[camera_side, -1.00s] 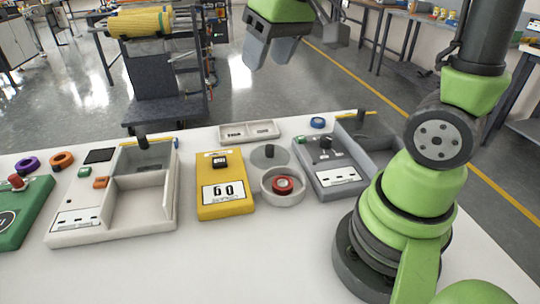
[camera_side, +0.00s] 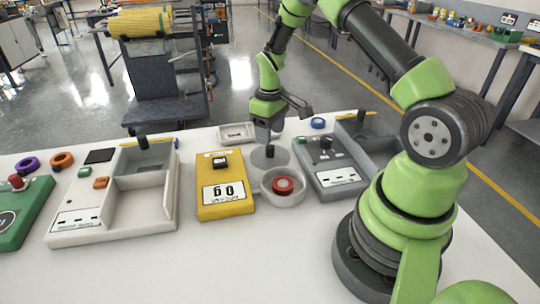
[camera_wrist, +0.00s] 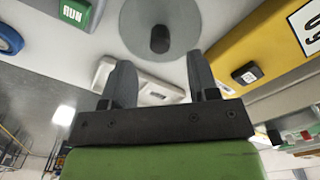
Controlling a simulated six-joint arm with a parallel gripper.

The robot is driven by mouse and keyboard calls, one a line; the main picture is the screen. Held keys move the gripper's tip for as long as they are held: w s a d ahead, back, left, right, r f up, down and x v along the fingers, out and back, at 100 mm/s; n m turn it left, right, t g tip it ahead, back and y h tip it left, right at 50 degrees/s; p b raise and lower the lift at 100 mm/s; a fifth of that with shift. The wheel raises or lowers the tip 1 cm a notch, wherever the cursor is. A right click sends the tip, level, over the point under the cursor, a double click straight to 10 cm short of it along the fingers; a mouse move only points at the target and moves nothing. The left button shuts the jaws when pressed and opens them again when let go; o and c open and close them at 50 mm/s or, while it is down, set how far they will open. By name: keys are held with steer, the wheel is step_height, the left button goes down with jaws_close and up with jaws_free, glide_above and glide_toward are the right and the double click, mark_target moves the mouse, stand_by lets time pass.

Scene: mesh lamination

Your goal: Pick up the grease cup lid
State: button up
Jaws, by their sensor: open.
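The grease cup lid (camera_side: 283,158) is a flat grey disc with a dark upright knob, lying on the white table behind the grease cup. The lid (camera_wrist: 183,22) and its knob (camera_wrist: 160,39) also show in the wrist view, just beyond the fingertips.
A yellow scale (camera_side: 224,202) stands left of the cup. A grey box (camera_side: 330,172) with a green button stands to the right. A small white tray (camera_side: 230,140) lies behind the lid. A blue tape roll (camera_side: 318,123) lies behind right. The front table is clear.

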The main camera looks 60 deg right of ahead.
mark_target(270, 147)
step_height(270, 147, down, 6)
steer(key=shift+r, duration=0.25)
steer(key=c, duration=1)
